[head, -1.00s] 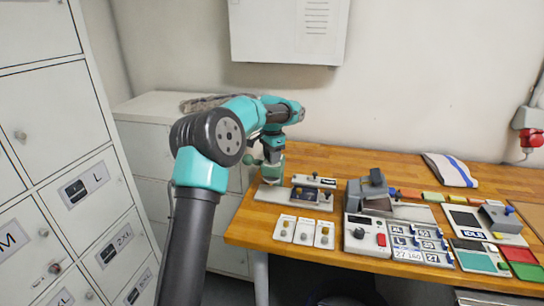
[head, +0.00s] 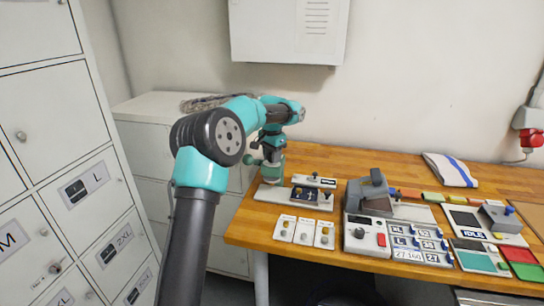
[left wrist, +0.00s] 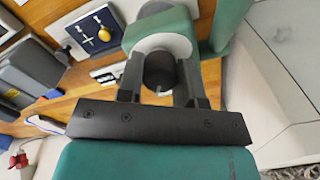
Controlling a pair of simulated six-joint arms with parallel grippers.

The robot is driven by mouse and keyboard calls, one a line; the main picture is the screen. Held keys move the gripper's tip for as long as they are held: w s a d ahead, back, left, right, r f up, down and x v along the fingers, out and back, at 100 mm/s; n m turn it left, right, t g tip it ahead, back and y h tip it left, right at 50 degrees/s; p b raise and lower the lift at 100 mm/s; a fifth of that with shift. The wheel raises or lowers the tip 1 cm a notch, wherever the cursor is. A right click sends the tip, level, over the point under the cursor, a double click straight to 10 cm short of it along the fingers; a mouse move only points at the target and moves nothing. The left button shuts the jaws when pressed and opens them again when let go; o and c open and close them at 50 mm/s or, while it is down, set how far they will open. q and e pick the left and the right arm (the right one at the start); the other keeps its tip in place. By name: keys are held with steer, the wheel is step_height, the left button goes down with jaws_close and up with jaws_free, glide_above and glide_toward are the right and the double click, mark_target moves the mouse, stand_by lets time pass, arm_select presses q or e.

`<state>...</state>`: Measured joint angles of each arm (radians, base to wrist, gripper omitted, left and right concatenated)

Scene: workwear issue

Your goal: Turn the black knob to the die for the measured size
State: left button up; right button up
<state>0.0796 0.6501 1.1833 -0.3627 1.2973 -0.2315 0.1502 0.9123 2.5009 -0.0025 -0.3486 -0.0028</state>
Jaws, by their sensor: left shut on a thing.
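The black knob (left wrist: 160,72) shows in the left wrist view, on a pale round face of a green housing (left wrist: 181,22). My left gripper (head: 271,153) is shut on this knob, one finger on each side of it. In the head view the green device (head: 271,172) stands at the left end of the bench, and my wrist hides the knob. I cannot read any die marking or the knob's setting. My right gripper is out of view.
A grey control unit with size tiles (head: 415,243) stands to the right on the wooden bench (head: 262,228). Lockers (head: 50,110) stand at the left, with a white cabinet (head: 165,140) behind my arm.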

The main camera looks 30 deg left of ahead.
arm_select(q)
steer(key=n, duration=1.5)
stand_by(0.4)
steer(key=o, duration=0.9)
steer(key=shift+r, duration=0.1)
step_height(320, 180, up, 17)
steer(key=shift+r, duration=0.15)
stand_by(0.4)
stand_by(0.4)
